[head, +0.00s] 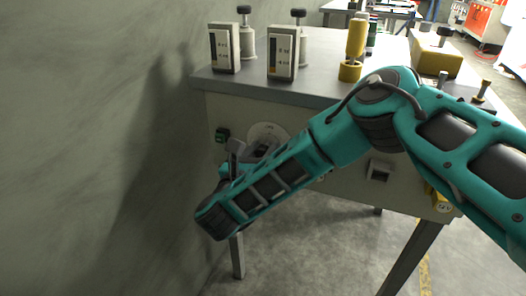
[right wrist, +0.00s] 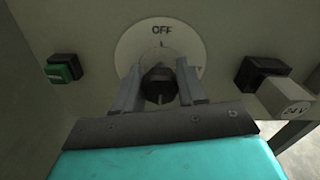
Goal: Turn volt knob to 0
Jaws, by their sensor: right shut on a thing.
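The volt knob (right wrist: 158,82) is a dark knob on a round white dial (right wrist: 122,52) marked OFF at the top, on the machine's front panel. My right gripper (right wrist: 160,88) is shut on the knob, one finger on each side of it. A light line on the knob's lower face points down in the right wrist view. The dial also shows in the head view (head: 268,130), partly hidden behind my right arm. My right gripper there (head: 250,157) is largely covered by the arm. My left gripper is not in view.
A green button (right wrist: 62,70) sits left of the dial, and a dark-and-grey block (right wrist: 280,97) marked 24V sits right. Two gauge boxes (head: 222,48) and yellow parts (head: 350,70) stand on the grey tabletop (head: 320,83). A wall (head: 90,140) rises close on the left.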

